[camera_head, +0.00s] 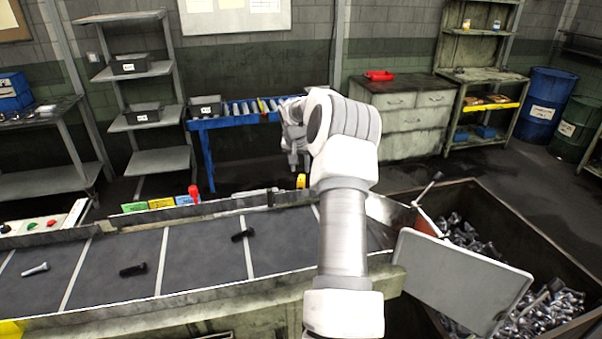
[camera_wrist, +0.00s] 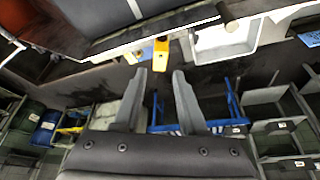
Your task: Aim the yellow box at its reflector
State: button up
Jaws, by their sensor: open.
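The small yellow box (camera_head: 301,181) stands at the conveyor's far rail in the head view, just left of my arm. In the wrist view a yellow box (camera_wrist: 161,48) shows just beyond my fingertips, apart from them. My gripper (camera_wrist: 159,72) is open, with nothing between its two fingers. In the head view my gripper (camera_head: 296,158) is above the far rail, partly hidden by my arm. I cannot make out the reflector for certain.
The belt (camera_head: 200,252) carries dark bolts (camera_head: 133,270) and a pale bolt (camera_head: 36,269). A grey plate (camera_head: 462,278) stands at its right end by a bin (camera_head: 560,262) of bolts. A red-topped post (camera_head: 194,194) rises from the far rail. Blue roller stand (camera_head: 208,150) is behind.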

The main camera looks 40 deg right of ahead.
aim_at(301, 178)
jog(key=shift+p+x, duration=0.45)
jog(key=shift+x, duration=2.25)
grip_shut()
